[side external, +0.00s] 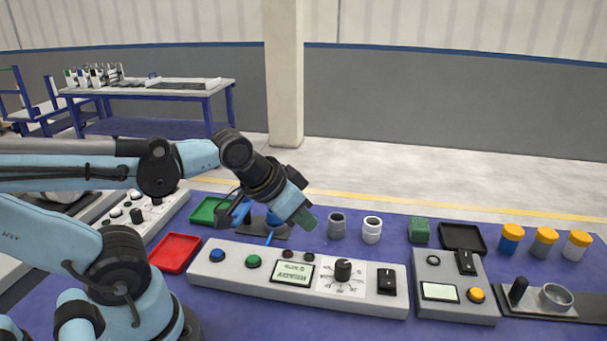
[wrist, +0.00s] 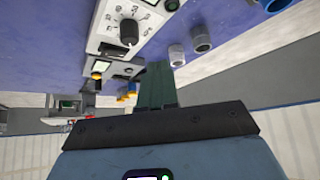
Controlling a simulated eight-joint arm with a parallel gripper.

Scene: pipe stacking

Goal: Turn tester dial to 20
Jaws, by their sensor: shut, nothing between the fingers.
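The tester panel (side external: 240,287) is a long light-grey box lying across the front of the blue table. Its black dial (side external: 343,270) sits on a white scale plate, right of a small display (side external: 292,273). The dial (wrist: 129,32) also shows in the wrist view, at the upper left with scale marks around it. The numbers are too small to read, so I cannot tell its setting. My gripper (side external: 308,222) hangs tilted above and behind the panel, to the left of the dial and apart from it. Its green fingers (wrist: 157,80) are shut together and empty.
Grey (side external: 337,226) and white (side external: 372,230) pipe pieces stand behind the panel. A black switch (side external: 387,281) is right of the dial. A second control box (side external: 455,287) stands further right. Red (side external: 175,252) and green (side external: 209,210) trays lie left.

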